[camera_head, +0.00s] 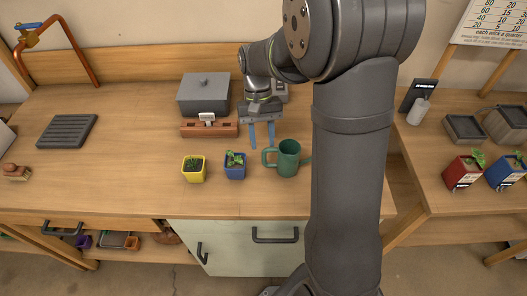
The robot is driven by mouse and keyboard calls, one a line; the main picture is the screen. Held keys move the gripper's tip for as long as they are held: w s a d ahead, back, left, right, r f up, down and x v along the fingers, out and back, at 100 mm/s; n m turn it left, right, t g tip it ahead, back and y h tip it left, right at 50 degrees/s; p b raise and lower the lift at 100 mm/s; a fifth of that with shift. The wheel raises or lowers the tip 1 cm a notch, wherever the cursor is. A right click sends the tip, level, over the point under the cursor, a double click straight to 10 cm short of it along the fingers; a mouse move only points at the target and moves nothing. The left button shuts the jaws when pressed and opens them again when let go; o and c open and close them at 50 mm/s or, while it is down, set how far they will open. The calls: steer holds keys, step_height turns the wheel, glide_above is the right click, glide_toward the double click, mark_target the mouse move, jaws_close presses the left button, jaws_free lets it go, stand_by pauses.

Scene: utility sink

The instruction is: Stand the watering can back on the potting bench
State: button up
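The green watering can (288,161) is upright on the wooden potting bench (130,165), near its front edge. Its handle points left, and a short part shows on its right, partly hidden by my arm. My gripper (262,147) points down over the bench, behind and slightly left of the can. Its two blue fingers are apart with nothing visible between them. The gripper is apart from the can in the picture; its height above the bench is hard to tell.
A blue pot (235,173) with a seedling stands just left of the can, and a yellow pot (194,175) farther left. Behind are a grey lidded box (204,93) and a reddish-brown block (196,130). A dark slatted tray (67,131) lies left. The bench's left middle is clear.

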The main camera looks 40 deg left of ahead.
mark_target(264, 153)
steer(key=v, duration=0.6)
steer(key=x, duration=1.2)
steer(key=shift+f, duration=0.2)
steer(key=shift+r, duration=1.1)
